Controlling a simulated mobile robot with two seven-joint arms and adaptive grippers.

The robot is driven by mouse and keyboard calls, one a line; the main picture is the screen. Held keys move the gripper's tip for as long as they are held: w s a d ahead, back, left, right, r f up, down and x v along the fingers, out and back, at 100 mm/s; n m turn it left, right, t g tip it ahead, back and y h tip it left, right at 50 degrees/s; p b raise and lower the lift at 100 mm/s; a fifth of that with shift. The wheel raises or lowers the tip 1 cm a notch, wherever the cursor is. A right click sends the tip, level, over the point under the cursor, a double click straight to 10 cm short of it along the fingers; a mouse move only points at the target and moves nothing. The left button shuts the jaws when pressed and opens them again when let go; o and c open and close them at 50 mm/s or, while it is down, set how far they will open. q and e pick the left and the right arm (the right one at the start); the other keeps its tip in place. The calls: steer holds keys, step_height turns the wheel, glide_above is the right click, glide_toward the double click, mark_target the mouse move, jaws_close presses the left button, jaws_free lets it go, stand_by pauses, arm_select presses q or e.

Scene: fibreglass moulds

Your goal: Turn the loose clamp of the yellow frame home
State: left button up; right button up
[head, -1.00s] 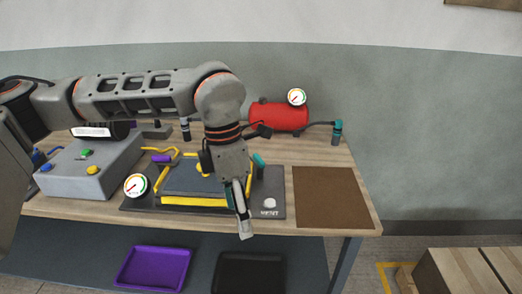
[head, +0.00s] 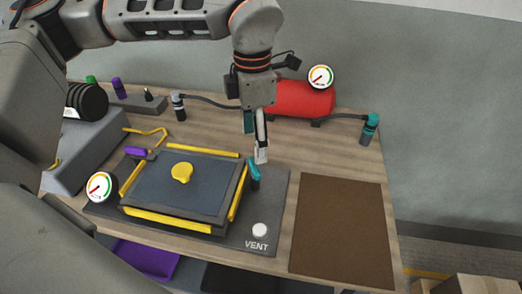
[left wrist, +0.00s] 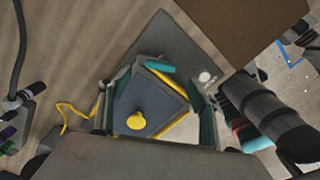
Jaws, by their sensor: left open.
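The yellow frame (head: 170,219) lies around a dark blue panel (head: 205,190) with a yellow knob (head: 182,173), on a dark base plate. A teal clamp handle (head: 254,169) stands at the frame's right side. A purple clamp handle (head: 135,152) sticks out at its back left corner. I cannot tell for certain which clamp is loose. My left gripper (head: 258,142) is open and empty, pointing down, above and just behind the teal handle. In the left wrist view, the teal handle (left wrist: 160,66) shows between the spread fingers, apart from both. My right gripper is out of view.
A gauge (head: 101,187) and a white VENT button (head: 260,230) sit on the plate. A red tank (head: 300,99) with a gauge stands behind, near a teal-topped fitting (head: 370,128). A bare brown mat (head: 343,230) lies at right. A grey box (head: 80,153) is at left.

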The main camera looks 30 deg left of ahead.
mark_target(254, 165)
arm_select(q)
steer(key=shift+s+f, duration=0.2)
steer(key=shift+f, duration=3.35)
steer(key=c, duration=1.1)
